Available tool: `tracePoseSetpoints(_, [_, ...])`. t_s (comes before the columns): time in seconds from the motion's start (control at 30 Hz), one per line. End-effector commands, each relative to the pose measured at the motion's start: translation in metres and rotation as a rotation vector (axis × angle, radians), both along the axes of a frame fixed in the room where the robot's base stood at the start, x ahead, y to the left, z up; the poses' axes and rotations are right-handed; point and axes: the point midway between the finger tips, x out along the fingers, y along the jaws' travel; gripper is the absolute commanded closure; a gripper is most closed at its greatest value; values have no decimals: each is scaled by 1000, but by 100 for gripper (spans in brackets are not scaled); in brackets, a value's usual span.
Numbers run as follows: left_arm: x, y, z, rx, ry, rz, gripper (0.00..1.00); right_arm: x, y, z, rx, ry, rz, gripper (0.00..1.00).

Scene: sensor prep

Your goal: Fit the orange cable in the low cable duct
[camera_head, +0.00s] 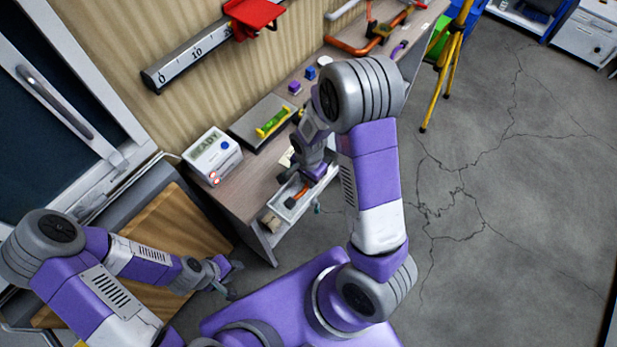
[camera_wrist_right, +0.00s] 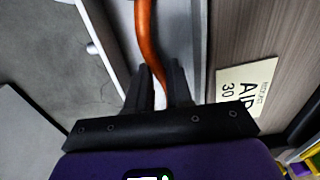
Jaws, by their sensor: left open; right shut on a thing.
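The orange cable (camera_head: 296,198) shows below my right gripper (camera_head: 311,181) at the front edge of the workbench. In the right wrist view the orange cable (camera_wrist_right: 146,35) runs down between the fingers of my right gripper (camera_wrist_right: 160,88), which is shut on it. The pale cable duct (camera_head: 281,209) lies under the cable; in the right wrist view its light channel (camera_wrist_right: 183,30) runs along the cable. I cannot tell how deep the cable sits in it. My left gripper (camera_head: 230,280) is open and empty, low at the left, away from the duct.
On the workbench (camera_head: 255,186) stand a white box reading READY (camera_head: 212,155) and a dark tray with a green-yellow level (camera_head: 272,122). A paper label (camera_wrist_right: 245,90) lies beside the duct. Small blue and purple blocks (camera_head: 295,88) sit farther back.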

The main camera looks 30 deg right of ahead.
Motion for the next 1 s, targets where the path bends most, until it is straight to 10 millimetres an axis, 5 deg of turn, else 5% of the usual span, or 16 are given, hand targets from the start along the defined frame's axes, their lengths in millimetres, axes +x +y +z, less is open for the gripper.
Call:
tracePoseSetpoints(0.47, [0,0,-3,0,0,0,57,0,0,-3,0,0,0,100])
tracePoseSetpoints(0.5, [0,0,-3,0,0,0,57,0,0,-3,0,0,0,75])
tracePoseSetpoints(0.67, [0,0,-3,0,0,0,57,0,0,-3,0,0,0,50])
tracePoseSetpoints(0.87, [0,0,-3,0,0,0,57,0,0,-3,0,0,0,50])
tracePoseSetpoints(1.0, [0,0,-3,0,0,0,57,0,0,-3,0,0,0,34])
